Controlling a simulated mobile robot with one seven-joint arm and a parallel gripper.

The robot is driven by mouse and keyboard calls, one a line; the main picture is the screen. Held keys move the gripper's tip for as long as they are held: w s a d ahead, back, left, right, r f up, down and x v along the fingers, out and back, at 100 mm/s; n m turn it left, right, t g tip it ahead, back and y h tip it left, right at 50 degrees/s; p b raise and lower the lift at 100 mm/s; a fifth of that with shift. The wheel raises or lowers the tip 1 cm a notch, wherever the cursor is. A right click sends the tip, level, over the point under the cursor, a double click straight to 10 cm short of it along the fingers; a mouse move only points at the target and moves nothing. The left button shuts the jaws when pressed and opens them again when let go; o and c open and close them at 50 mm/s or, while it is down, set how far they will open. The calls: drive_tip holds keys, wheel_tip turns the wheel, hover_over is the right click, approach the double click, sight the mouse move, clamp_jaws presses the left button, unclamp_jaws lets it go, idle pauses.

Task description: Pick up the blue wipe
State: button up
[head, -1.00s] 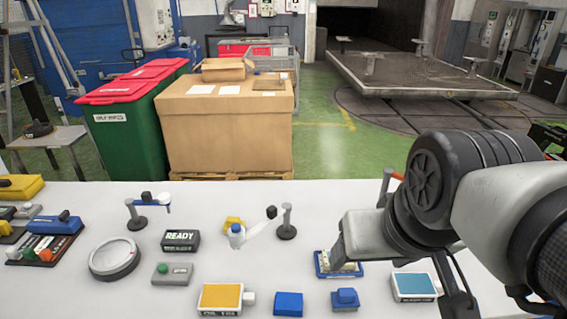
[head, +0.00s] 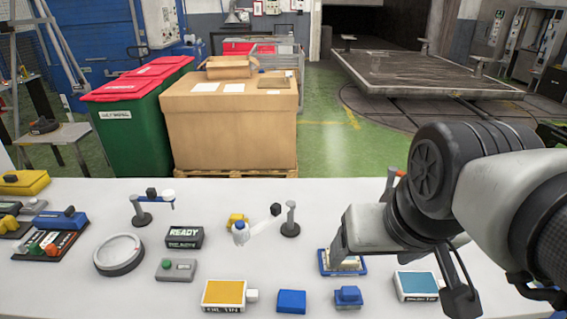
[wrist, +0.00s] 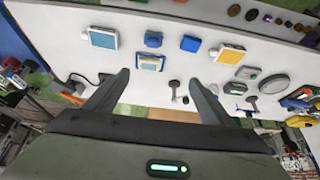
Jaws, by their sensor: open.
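The likely blue wipe is a plain, flat blue block (head: 291,301) lying on the white table near its front edge, right of the yellow-topped tin. It also shows in the wrist view (wrist: 190,43). A second blue piece (head: 348,297), with a smaller raised part on top, lies to its right and also shows in the wrist view (wrist: 153,38). My gripper (wrist: 158,77) is open and empty, its two dark fingers spread above the table. In the head view it hangs to the right of the blue block, and my arm hides part of the table.
A yellow-topped tin (head: 224,295) and a teal-topped tin (head: 417,285) flank the blue pieces. A blue-edged tray (head: 327,268) lies behind. Small stands (head: 290,226), a READY box (head: 184,237) and a round ring dish (head: 119,255) stand farther back and left.

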drive_tip(key=w+a+f+m+g+b, duration=0.1)
drive_tip(key=w+a+f+g+b, duration=0.4)
drive_tip(key=w+a+f+b, duration=0.45)
hover_over(291, 300)
wheel_tip(291, 300, down, 12)
drive_tip(key=shift+s+d+r+b, duration=0.1)
drive_tip(key=shift+d+b, duration=0.05)
drive_tip(key=shift+b, duration=0.15)
drive_tip(key=shift+f+b, duration=0.85)
drive_tip(key=shift+f, duration=2.35)
drive_tip(key=c, duration=1.1)
wheel_tip(291, 300, up, 10)
drive_tip(key=shift+r+p, duration=0.1)
drive_tip(key=shift+p, duration=1.15)
drive_tip(key=shift+c, duration=0.2)
